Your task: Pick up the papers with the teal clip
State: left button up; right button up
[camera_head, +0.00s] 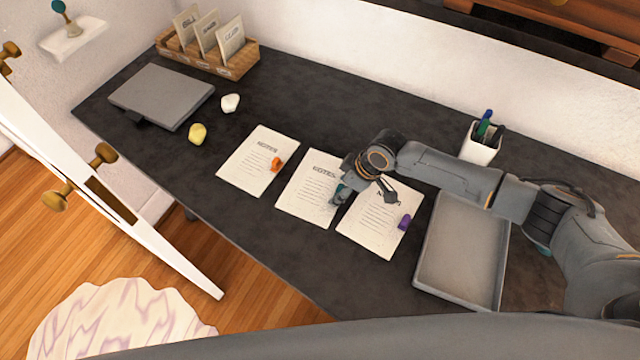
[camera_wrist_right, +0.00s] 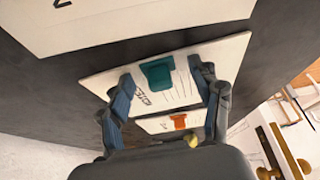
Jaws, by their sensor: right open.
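The papers with the teal clip (camera_head: 305,190) lie on the dark desk, the middle of three paper stacks. The teal clip (camera_wrist_right: 157,72) shows clearly in the wrist view, on the papers' edge; in the head view it is partly covered by my gripper. My right gripper (camera_head: 365,187) is over the right side of these papers. In the wrist view its fingers (camera_wrist_right: 162,76) are open, one on each side of the teal clip, with nothing held. Whether they touch the papers I cannot tell. My left gripper is not in view.
Papers with an orange clip (camera_head: 250,165) lie to the left, and papers with a purple clip (camera_head: 372,230) close on the right. A grey tray (camera_head: 460,250), a pen cup (camera_head: 480,150), a laptop (camera_head: 160,95), two small stones and a file box (camera_head: 220,65) share the desk (camera_head: 300,110).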

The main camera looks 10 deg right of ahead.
jog(key=c, duration=1.3)
jog(key=shift+r, duration=0.1)
jog(key=shift+r, duration=0.3)
notch_tip(320, 180, up, 3)
jog(key=shift+f+b, duration=0.2)
jog(key=shift+b, duration=0.55)
jog(key=s+r, duration=0.3)
jog(key=s, duration=0.1)
jog(key=s+d+r+b, duration=0.1)
jog(key=s+r, duration=0.2)
jog(key=s, duration=0.2)
jog(key=s+r+b, duration=0.1)
jog(key=s+r, duration=0.2)
jog(key=s, duration=0.1)
jog(key=shift+s+d+r, duration=0.35)
jog(key=shift+s+d, duration=0.05)
